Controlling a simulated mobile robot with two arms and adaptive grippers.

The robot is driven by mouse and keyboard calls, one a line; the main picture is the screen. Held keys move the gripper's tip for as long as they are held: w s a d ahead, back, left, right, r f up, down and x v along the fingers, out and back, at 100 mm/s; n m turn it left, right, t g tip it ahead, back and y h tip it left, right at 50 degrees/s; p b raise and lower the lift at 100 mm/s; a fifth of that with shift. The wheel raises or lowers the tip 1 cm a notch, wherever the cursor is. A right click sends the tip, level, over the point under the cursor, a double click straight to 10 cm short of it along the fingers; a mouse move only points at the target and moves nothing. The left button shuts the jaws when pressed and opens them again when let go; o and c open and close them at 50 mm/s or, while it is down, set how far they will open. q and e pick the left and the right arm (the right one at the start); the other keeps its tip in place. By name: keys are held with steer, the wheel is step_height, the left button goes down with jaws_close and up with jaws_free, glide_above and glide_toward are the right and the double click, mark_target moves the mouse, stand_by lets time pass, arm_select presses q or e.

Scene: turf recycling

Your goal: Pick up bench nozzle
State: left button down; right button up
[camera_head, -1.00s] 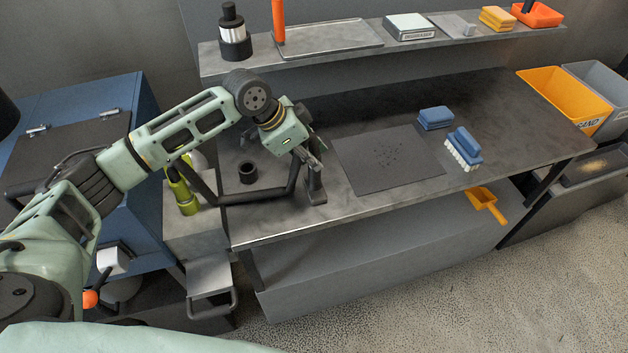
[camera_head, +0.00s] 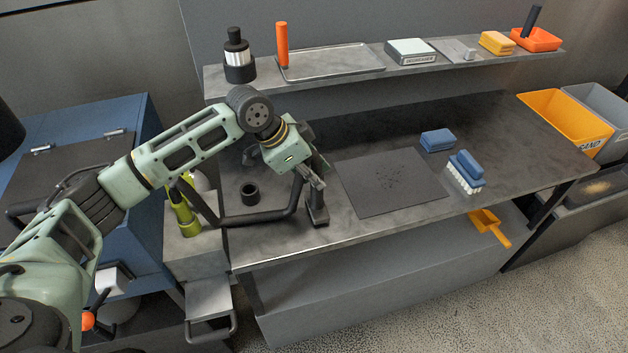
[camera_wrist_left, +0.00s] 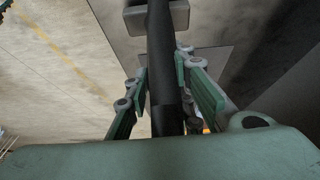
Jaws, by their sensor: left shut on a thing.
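The bench nozzle (camera_head: 317,208) is a dark upright piece near the front edge of the workbench (camera_head: 290,236), left of a dark mat. A bent black tube runs left from it along the bench front. My left gripper (camera_head: 313,177) is at the nozzle's upper part, pointing down. In the left wrist view a black tube of the nozzle (camera_wrist_left: 160,60) passes between the green-padded fingers, which are shut on it. A grey block shows at the tube's far end. The nozzle's foot appears at bench level; whether it touches the bench I cannot tell. My right gripper is not in view.
A black ring-shaped holder (camera_head: 249,193) stands left of the gripper. The dark mat (camera_head: 388,183), a blue block (camera_head: 437,140) and a blue brush (camera_head: 466,167) lie to the right. A shelf (camera_head: 370,72) with several items runs above the back. A green bottle (camera_head: 183,213) is at left.

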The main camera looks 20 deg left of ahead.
arm_select(q)
steer(key=shift+r+b, duration=0.4)
steer(key=shift+r, duration=1.05)
steer(key=s+d+r+b, duration=0.2)
steer(key=s+d+r, duration=0.5)
steer(key=s, duration=0.2)
steer(key=shift+d, duration=0.25)
